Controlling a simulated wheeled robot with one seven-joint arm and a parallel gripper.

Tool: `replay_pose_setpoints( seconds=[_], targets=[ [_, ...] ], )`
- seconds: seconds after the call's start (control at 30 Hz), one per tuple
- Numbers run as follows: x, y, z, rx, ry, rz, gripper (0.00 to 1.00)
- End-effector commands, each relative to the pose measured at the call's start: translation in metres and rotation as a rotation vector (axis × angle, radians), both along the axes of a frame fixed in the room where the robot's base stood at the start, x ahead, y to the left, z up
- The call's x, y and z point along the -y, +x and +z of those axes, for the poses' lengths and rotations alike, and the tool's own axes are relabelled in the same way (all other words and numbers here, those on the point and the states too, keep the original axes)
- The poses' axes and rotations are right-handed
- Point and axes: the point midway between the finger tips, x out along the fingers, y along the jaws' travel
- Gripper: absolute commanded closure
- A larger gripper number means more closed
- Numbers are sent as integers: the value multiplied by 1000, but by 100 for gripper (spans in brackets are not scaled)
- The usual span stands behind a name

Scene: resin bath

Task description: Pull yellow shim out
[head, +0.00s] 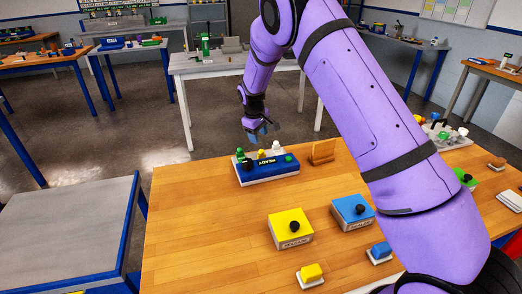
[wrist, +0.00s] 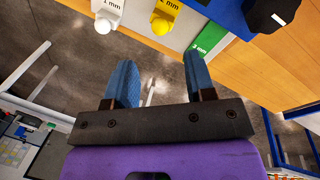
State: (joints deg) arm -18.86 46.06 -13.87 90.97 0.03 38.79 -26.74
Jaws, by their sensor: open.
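The yellow shim (wrist: 168,8), marked 2 mm, has a round yellow knob and sits in the blue block (head: 268,174) labelled READY. It also shows in the head view (head: 262,154), between a black knob and the white shim (head: 276,146). In the wrist view the white 1 mm shim (wrist: 107,12) is left of it and the green 3 mm label (wrist: 208,40) is right of it. My gripper (wrist: 158,68) has its two blue fingers apart with nothing between them. In the head view my gripper (head: 260,134) hangs behind and above the block, apart from the shims.
A black knob (wrist: 274,14) stands on the block at the right in the wrist view. A wooden stand (head: 321,153) is right of the block.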

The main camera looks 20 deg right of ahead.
Motion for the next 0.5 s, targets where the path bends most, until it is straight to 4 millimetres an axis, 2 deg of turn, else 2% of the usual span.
replay_pose_setpoints(
  seconds=[0.03, 0.3, 0.5],
  targets=[
    [2, 1, -11, -4, -2, -1, 50],
    [9, 6, -55, -2, 0, -1, 50],
    [12, 8, -75, -1, 0, -1, 50]
  ],
)
